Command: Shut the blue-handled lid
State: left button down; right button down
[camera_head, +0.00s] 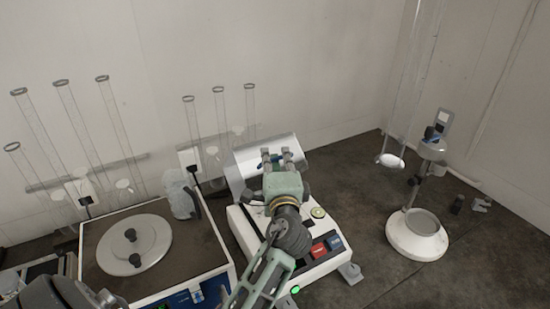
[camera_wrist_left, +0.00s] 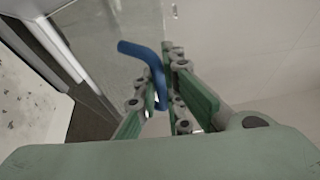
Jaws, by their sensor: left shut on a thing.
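The lid (camera_head: 240,176) is a white and silver cover standing raised at the back of a white machine (camera_head: 238,222) in the middle of the head view. Its blue handle (camera_wrist_left: 150,62) is a bent rod in the left wrist view; a bit of blue shows at the fingers in the head view. My left gripper (camera_head: 277,158) is at the front of the lid, shut on the handle, which also runs between the fingers (camera_wrist_left: 160,101) in the left wrist view. The gripper and arm hide part of the lid and machine. My right gripper is not in view.
Left of the machine stands a sieve shaker with a round grey lid (camera_head: 134,244), and a clear jug (camera_head: 181,196) is at its back corner. Glass tubes (camera_head: 119,120) line the wall. A white stand (camera_head: 416,236) is at right; dark bench (camera_head: 345,205) is bare between.

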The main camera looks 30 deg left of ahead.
pick_arm(q)
jog(key=c, duration=2.2)
grip_release()
jog(key=shift+o, duration=0.2)
jog(key=v, duration=1.2)
jog(key=shift+c, duration=0.6)
